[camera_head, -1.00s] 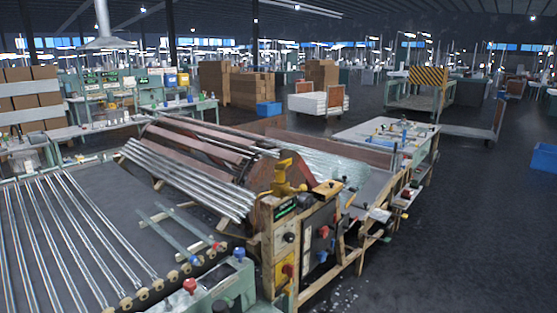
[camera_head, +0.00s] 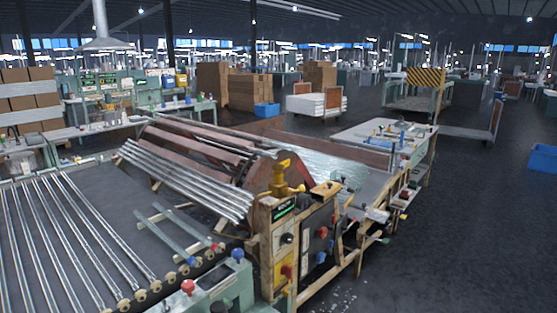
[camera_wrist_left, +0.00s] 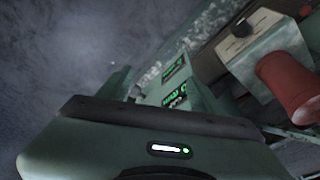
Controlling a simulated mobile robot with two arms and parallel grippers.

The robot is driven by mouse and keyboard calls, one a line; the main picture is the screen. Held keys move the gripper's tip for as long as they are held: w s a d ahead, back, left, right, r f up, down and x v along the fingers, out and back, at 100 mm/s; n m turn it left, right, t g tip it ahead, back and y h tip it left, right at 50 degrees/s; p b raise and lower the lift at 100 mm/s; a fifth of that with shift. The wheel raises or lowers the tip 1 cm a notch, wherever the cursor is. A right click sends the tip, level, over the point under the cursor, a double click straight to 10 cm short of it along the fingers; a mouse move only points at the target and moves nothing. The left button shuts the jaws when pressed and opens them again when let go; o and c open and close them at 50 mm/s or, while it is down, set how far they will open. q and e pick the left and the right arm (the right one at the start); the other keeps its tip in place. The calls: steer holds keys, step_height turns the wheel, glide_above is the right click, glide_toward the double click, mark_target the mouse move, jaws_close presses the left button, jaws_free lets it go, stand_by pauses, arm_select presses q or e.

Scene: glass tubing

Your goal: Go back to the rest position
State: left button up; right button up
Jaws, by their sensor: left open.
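Neither of my grippers shows in the head view. In the left wrist view my left gripper (camera_wrist_left: 150,82) shows as a pale green body with a dark edge and a small lit indicator along the bottom. It is open, and I see nothing held in it. Behind it are a dark, blurred floor and small green-lit displays (camera_wrist_left: 175,85). My right gripper is in neither view.
In the head view a bed of glass tubes (camera_head: 75,240) lies at the left. A sloped rack of tubes (camera_head: 185,180) and a control box with knobs (camera_head: 300,240) stand in the middle. A red knob (camera_wrist_left: 285,85) is close in the wrist view. Floor (camera_head: 470,230) is clear at right.

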arm_select(q)
steer(key=s+a+f+g, duration=0.1)
steer(key=s+f, duration=0.3)
steer(key=f, duration=0.5)
steer(key=s+f, duration=0.3)
steer(key=f, duration=0.6)
steer(key=s+a+f, duration=0.2)
steer(key=s+f, duration=0.6)
steer(key=s, duration=0.4)
steer(key=shift+s+a+f+g+b, duration=0.2)
steer(key=shift+s+f+g+b, duration=0.1)
steer(key=shift+s+f+g, duration=0.1)
